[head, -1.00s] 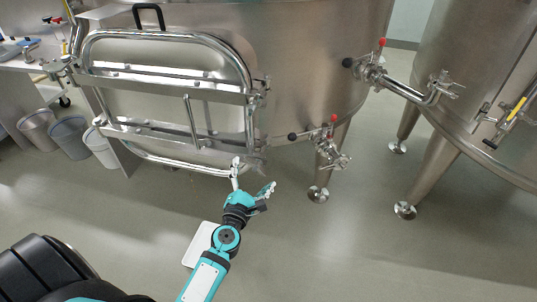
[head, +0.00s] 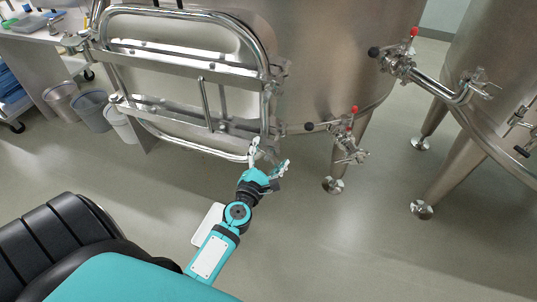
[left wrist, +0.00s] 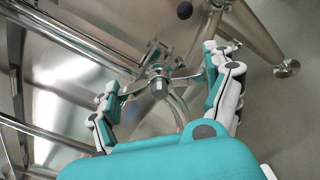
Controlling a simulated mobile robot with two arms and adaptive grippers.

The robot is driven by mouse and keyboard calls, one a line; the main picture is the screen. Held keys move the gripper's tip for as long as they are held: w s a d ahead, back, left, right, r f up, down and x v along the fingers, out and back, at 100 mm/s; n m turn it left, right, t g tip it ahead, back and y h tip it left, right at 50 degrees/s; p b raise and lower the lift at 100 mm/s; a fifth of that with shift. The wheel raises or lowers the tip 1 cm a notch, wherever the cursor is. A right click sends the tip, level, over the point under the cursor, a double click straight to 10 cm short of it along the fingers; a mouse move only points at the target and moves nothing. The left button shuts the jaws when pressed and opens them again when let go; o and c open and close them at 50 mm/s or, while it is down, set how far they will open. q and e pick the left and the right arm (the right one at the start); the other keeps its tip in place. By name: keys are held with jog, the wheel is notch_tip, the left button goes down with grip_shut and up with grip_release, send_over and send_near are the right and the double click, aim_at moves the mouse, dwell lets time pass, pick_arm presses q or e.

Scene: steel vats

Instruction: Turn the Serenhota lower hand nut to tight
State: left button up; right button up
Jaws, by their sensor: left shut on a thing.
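The steel vat's door (head: 150,73) is closed, crossed by two horizontal bars, in the head view. A hand nut (left wrist: 158,86) with a hex middle and two thin wings sits at the door's lower right corner, seen in the left wrist view. My left gripper (head: 268,158) is at that corner; in the left wrist view its fingers (left wrist: 165,84) are on either side of the nut, at its wings, shut on it. The nut is mostly hidden in the head view. I see no readable vat name. My right gripper is not in view.
A valve with a red knob (head: 347,140) sticks out right of my left gripper. A pipe (head: 440,86) joins a second vat (head: 487,70) on the right. Bins (head: 92,110) stand at the left. The floor (head: 390,250) at lower right is clear.

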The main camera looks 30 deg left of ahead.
pick_arm(q)
jog(key=shift+m, duration=0.3)
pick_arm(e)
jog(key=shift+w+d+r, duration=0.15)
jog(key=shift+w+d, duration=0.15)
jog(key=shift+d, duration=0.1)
pick_arm(q)
jog(key=m+p, duration=0.2)
jog(key=m, duration=0.3)
jog(key=shift+r, duration=0.15)
jog(key=m+p, duration=0.2)
jog(key=m, duration=0.3)
jog(key=shift+p, duration=0.4)
jog(key=shift+m+p, duration=0.55)
jog(key=shift+m, duration=0.95)
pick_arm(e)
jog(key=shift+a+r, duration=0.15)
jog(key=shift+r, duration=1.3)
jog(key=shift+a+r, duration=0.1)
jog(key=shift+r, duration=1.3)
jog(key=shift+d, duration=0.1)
pick_arm(q)
jog(key=o, duration=1)
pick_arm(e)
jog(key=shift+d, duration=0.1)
